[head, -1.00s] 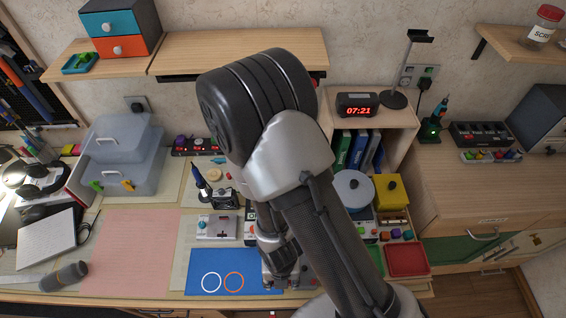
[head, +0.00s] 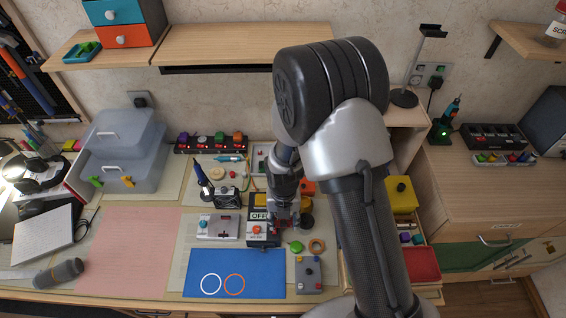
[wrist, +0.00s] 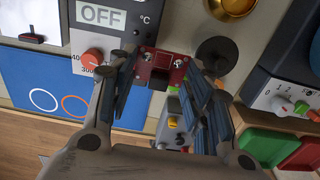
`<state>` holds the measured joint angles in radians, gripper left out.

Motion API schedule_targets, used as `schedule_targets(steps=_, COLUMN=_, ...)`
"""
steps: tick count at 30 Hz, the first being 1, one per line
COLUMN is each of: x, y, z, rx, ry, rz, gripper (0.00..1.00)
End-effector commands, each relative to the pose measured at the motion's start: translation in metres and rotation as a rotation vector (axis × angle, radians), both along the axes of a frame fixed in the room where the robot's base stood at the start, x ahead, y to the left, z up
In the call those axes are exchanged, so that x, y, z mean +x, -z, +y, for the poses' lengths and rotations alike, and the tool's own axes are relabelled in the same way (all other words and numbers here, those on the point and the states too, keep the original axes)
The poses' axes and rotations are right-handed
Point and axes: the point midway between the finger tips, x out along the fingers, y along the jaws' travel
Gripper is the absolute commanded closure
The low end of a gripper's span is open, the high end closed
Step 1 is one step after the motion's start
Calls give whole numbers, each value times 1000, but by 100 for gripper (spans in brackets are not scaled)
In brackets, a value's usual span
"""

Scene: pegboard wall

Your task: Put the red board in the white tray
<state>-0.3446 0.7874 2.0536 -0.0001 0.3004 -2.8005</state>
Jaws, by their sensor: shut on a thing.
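The red board (wrist: 163,68) is a small dark-red plate with a dark block on it, seen between my fingertips in the wrist view. My gripper (wrist: 158,75) is shut on it. In the head view my gripper (head: 281,222) points down beside the grey OFF unit, with a bit of the red board (head: 278,225) showing at its tips. How far it is above the bench is unclear. A pale, shallow tray (head: 255,158), apparently the white tray, lies behind the gripper at the back of the bench. My arm hides its right part.
The OFF unit (wrist: 100,40) with an orange knob is close on the left in the wrist view. A blue mat (head: 255,262), a grey button box (head: 308,274) and a green piece (head: 296,247) lie in front. A soldering stand (head: 227,197) is left.

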Motion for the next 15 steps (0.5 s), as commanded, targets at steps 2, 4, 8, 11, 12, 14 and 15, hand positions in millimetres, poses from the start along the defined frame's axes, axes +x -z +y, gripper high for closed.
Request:
schedule_targets(steps=2, x=24, y=1, z=0, rx=1, ry=2, rz=-3, gripper=75)
schedule_targets(steps=4, x=43, y=1, z=0, rx=1, ry=2, rz=-3, gripper=75)
schedule_targets(steps=8, x=78, y=2, z=0, rx=1, ry=2, rz=-3, gripper=75)
schedule_targets(steps=11, x=105, y=3, z=0, rx=1, ry=2, rz=-2, gripper=75)
schedule_targets(steps=12, x=115, y=3, z=0, rx=1, ry=1, rz=-2, gripper=75)
schedule_targets(steps=14, x=130, y=3, z=0, rx=1, ry=2, rz=-2, gripper=75)
schedule_targets(steps=15, x=140, y=4, z=0, rx=1, ry=1, rz=-3, gripper=75)
